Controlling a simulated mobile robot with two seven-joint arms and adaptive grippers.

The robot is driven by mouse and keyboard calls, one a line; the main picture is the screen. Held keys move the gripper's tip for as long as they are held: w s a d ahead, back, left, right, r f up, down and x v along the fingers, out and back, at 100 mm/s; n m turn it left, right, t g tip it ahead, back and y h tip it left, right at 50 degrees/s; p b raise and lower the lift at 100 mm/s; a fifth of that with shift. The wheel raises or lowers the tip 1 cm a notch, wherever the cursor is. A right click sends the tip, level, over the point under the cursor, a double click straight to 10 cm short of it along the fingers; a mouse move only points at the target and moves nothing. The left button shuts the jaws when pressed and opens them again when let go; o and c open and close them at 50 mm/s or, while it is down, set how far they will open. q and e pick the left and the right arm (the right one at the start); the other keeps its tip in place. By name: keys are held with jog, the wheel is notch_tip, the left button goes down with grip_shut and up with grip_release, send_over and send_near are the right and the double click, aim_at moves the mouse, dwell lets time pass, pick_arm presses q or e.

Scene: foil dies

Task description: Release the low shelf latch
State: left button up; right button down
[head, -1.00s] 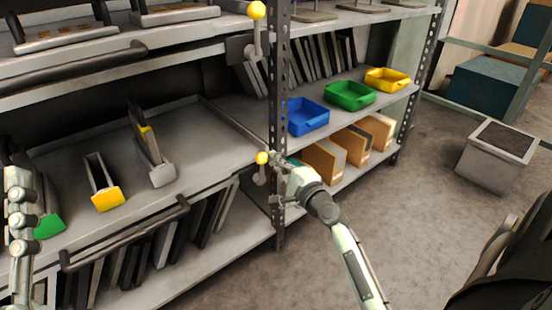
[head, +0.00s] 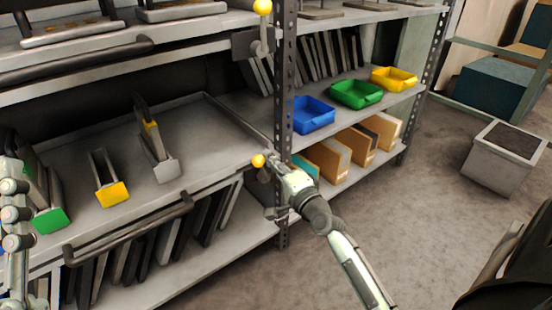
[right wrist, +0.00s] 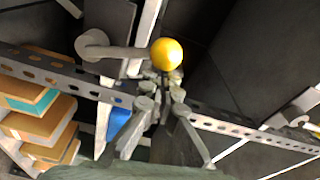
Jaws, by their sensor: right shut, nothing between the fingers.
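The low shelf latch (head: 259,161) is a grey lever with a yellow ball knob, beside the perforated post at the right front corner of the low pull-out shelf (head: 210,150). My right gripper (head: 273,164) is at the knob's right side, shut and empty. In the right wrist view the yellow knob (right wrist: 166,54) sits just beyond the closed fingertips (right wrist: 165,88); I cannot tell whether they touch it. The lever arm runs left from the knob to a round pivot. My left gripper (head: 14,190) is partly in view at the left edge; its jaw state is unclear.
A similar latch with a yellow knob (head: 262,7) is above on the same post (head: 284,90). The low shelf has a black front handle (head: 130,228) and holds die-like pieces. Blue (head: 312,115), green (head: 356,94) and yellow bins stand right of the post.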

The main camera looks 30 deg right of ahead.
aim_at(259, 166)
jog(key=a+n, duration=0.2)
jog(key=n, duration=0.1)
jog(key=shift+s+a+f, duration=0.1)
jog(key=shift+f, duration=0.05)
jog(key=shift+a+f+n+t+y, duration=0.25)
jog(key=shift+a+n, duration=0.35)
jog(key=shift+n, duration=0.3)
pick_arm(q)
jog(key=shift+w+d+f+g+y+p, duration=0.2)
jog(key=shift+w+d+f+g+p, duration=0.2)
jog(key=shift+f+g, duration=0.25)
jog(key=shift+w+d+f+g+y+p, duration=0.2)
jog(key=shift+w+d+f+g+p, duration=0.05)
jog(key=shift+w+f+g+p, duration=0.35)
pick_arm(e)
jog(key=a+f+n+y, duration=0.1)
jog(key=a+f+n, duration=0.3)
jog(key=n, duration=0.7)
jog(key=shift+s+a+f+t+y, duration=0.25)
jog(key=shift+f+t+y, duration=0.15)
jog(key=shift+f, duration=0.2)
pick_arm(q)
jog(key=shift+s, duration=0.1)
pick_arm(e)
jog(key=shift+f, duration=0.1)
